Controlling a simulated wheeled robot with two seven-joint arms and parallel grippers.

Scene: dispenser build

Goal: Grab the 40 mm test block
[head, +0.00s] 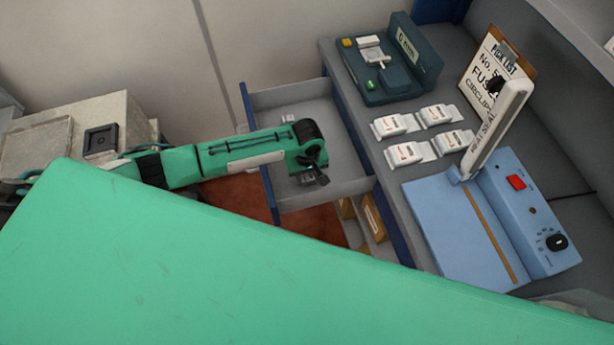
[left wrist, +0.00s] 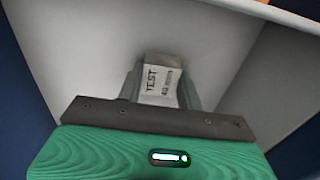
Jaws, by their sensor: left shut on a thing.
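The test block (left wrist: 162,84) is a small grey-white block with "TEST" printed on its face. In the left wrist view it sits between the two fingers of my left gripper (head: 317,174), which is shut on it. In the head view this gripper is over the open drawer (head: 345,187), pointing down into it. The block is not clearly seen there, so I cannot tell whether it touches the drawer floor. My right gripper is not in view.
The drawer walls stand close around my left gripper. Right of it, the grey bench (head: 385,180) carries several white packets (head: 396,125), a blue sealer (head: 460,225) with a raised arm, a dark green device (head: 385,75) and a clipboard (head: 490,75). A small pale item (head: 288,118) lies at the drawer's back.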

